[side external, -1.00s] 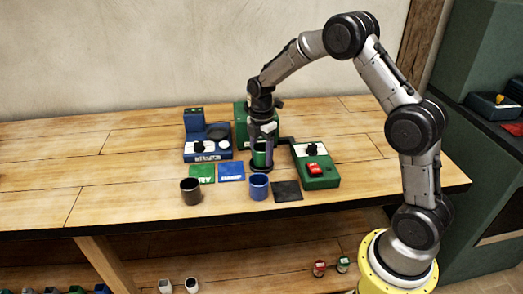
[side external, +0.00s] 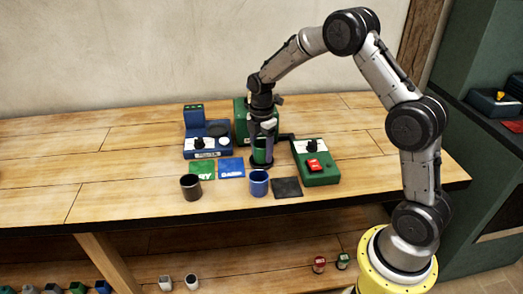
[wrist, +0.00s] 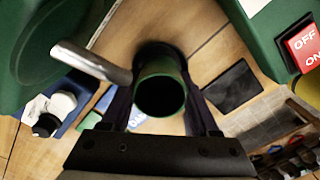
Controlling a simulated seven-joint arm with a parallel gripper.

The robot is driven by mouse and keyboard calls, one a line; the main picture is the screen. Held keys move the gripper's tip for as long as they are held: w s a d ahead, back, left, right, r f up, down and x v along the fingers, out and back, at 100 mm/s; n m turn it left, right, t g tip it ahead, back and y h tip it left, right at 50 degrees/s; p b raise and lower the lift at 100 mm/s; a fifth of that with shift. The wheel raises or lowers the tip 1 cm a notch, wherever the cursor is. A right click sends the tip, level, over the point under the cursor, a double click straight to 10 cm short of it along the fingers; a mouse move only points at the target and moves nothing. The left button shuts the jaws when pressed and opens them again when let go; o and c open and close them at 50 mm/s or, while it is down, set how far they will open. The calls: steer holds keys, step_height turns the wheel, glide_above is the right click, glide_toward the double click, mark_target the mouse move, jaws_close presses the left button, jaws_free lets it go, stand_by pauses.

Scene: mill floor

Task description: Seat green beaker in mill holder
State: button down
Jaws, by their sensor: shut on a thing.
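The green beaker (side external: 262,153) is upright between the fingers of my gripper (side external: 263,146), which is shut on it. In the wrist view the green beaker (wrist: 160,95) shows its open, dark mouth, with a finger on each side. A dark round base, which looks like the mill holder (side external: 262,164), shows just below the beaker in the side view. In the wrist view a dark round shape (wrist: 158,48) lies partly hidden behind the beaker. I cannot tell whether beaker and holder touch. The green mill body (side external: 241,122) stands behind my gripper.
A green switch box (side external: 318,168) with a red switch stands to the right. A blue machine (side external: 208,146) stands to the left. A blue beaker (side external: 258,184), a dark beaker (side external: 191,190) and green, blue and black mats lie in front. A metal rod (wrist: 92,63) reaches close to the beaker.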

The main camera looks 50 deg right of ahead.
steer(key=shift+f, duration=0.3)
stand_by(0.4)
steer(key=shift+r, duration=0.5)
steer(key=shift+r, duration=0.3)
steer(key=shift+f, duration=0.6)
stand_by(1.3)
steer(key=shift+r, duration=0.65)
steer(key=shift+f, duration=0.85)
stand_by(0.7)
steer(key=shift+c, duration=2.1)
jaws_free()
